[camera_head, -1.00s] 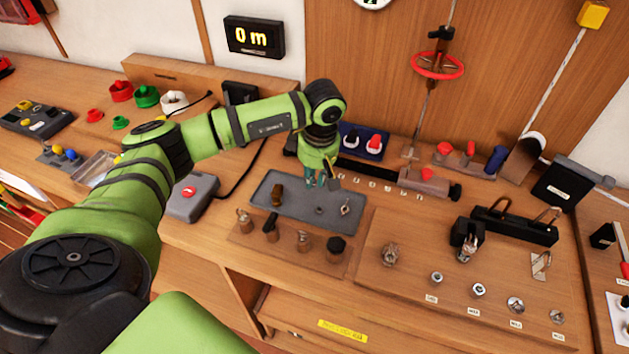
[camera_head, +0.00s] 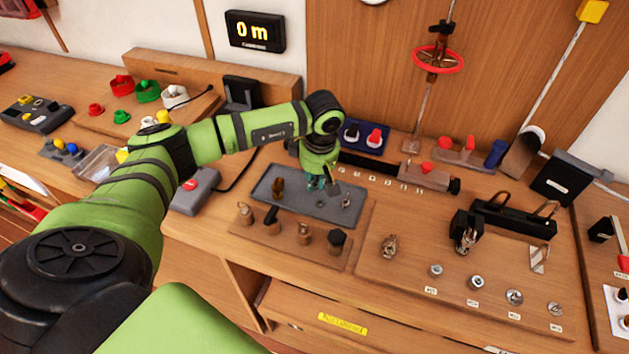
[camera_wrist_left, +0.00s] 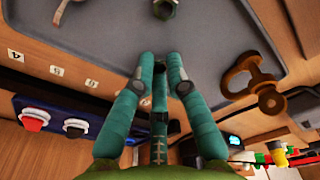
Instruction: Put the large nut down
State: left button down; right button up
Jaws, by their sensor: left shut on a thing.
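My left gripper (camera_head: 318,185) is over the back part of the grey tray (camera_head: 262,190), fingers pointing down. In the left wrist view its teal fingers (camera_wrist_left: 160,68) are closed together around a small dark thing, taken to be the large nut (camera_wrist_left: 159,69). The fingers hide most of it, so its shape is not clear. Whether it touches the tray cannot be told. Another nut (camera_wrist_left: 166,8) lies on the tray ahead of the fingertips; it also shows in the head view (camera_head: 320,205). My right gripper is not in view.
A brown metal fitting (camera_head: 278,187) and a small eye-shaped part (camera_head: 346,202) lie on the tray either side of the gripper. Several fittings stand on a wooden board (camera_head: 285,248) in front. Several nuts, one here (camera_head: 477,282), sit in a labelled row at right.

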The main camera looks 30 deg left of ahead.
pick_arm(q)
jog(key=c, duration=1.5)
grip_release()
jog(key=shift+s+d+f, duration=0.1)
jog(key=shift+s+f, duration=0.2)
jog(key=shift+f, duration=0.3)
jog(key=shift+r, duration=0.25)
jog(key=shift+w+r+p, duration=0.1)
jog(key=shift+r+p, duration=0.35)
jog(key=shift+p, duration=0.35)
jog(key=shift+w+r+b, duration=0.15)
jog(key=shift+r+b, duration=0.3)
jog(key=shift+r, duration=0.15)
jog(key=shift+w+r+b, duration=0.15)
jog(key=shift+r+b, duration=0.3)
jog(key=shift+r, duration=0.15)
notch_tip(320, 180, up, 10)
jog(key=d+b, duration=0.1)
jog(key=b, duration=0.1)
jog(key=shift+s+f, duration=0.2)
